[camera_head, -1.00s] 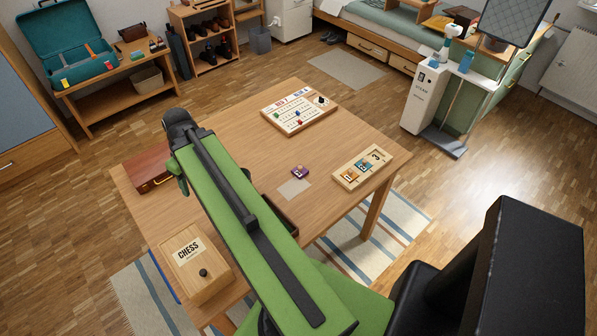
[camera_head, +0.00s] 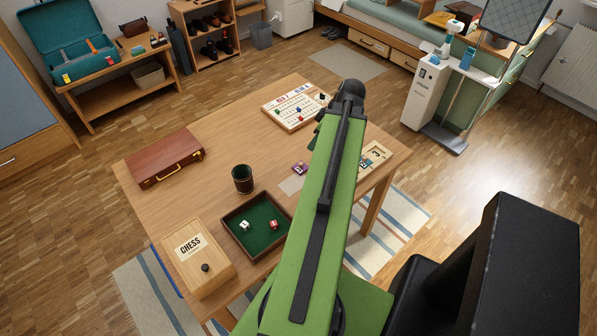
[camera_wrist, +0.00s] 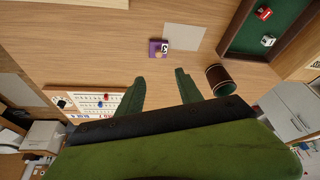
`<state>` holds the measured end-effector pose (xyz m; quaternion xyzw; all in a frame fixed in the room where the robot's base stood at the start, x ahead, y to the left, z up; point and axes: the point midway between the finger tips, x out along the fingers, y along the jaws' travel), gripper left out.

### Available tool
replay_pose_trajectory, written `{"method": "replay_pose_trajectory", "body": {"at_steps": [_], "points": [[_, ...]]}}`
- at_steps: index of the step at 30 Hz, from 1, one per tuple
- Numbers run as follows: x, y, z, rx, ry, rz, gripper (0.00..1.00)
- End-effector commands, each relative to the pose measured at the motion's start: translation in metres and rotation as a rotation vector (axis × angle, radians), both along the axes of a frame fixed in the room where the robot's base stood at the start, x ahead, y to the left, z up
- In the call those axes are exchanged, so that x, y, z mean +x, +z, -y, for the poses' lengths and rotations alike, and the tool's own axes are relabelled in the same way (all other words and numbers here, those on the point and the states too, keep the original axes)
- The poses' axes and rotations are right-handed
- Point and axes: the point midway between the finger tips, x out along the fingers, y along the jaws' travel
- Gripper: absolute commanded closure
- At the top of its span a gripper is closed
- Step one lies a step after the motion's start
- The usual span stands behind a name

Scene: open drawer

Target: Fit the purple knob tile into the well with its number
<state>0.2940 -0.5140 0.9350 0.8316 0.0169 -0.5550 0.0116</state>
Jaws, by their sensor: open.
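The purple knob tile (camera_head: 299,168) lies on the table beside a pale square patch, just left of my arm. In the wrist view the tile (camera_wrist: 159,48) shows a white mark, too small to read surely. The wooden number board (camera_head: 377,152) is at the table's right edge; a dark 3 shows, and my arm covers most of the rest. My gripper (camera_wrist: 158,79) is open and empty, its green fingers apart. The tile lies beyond the fingertips in the wrist view, not between them. In the head view my arm mostly hides the gripper.
A peg scoreboard (camera_head: 290,108) lies at the back of the table. A dark cup (camera_head: 242,179), a green-lined dice tray (camera_head: 233,222), a chess box (camera_head: 197,262) and a brown case (camera_head: 165,160) occupy the left and front. The table's middle is clear.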

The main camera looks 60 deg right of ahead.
Motion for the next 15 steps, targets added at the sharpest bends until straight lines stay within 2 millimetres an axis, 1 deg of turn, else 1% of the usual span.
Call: {"method": "replay_pose_trajectory", "body": {"at_steps": [1, 9, 12, 15], "points": [[0.004, -0.019, 0.000, -0.001, 0.002, 0.000, 0.57], [0.027, -0.078, -0.001, -0.001, 0.002, -0.001, 0.57], [0.035, -0.096, -0.001, 0.000, 0.000, -0.001, 0.57], [0.040, -0.101, -0.001, 0.000, 0.000, -0.001, 0.57]]}}
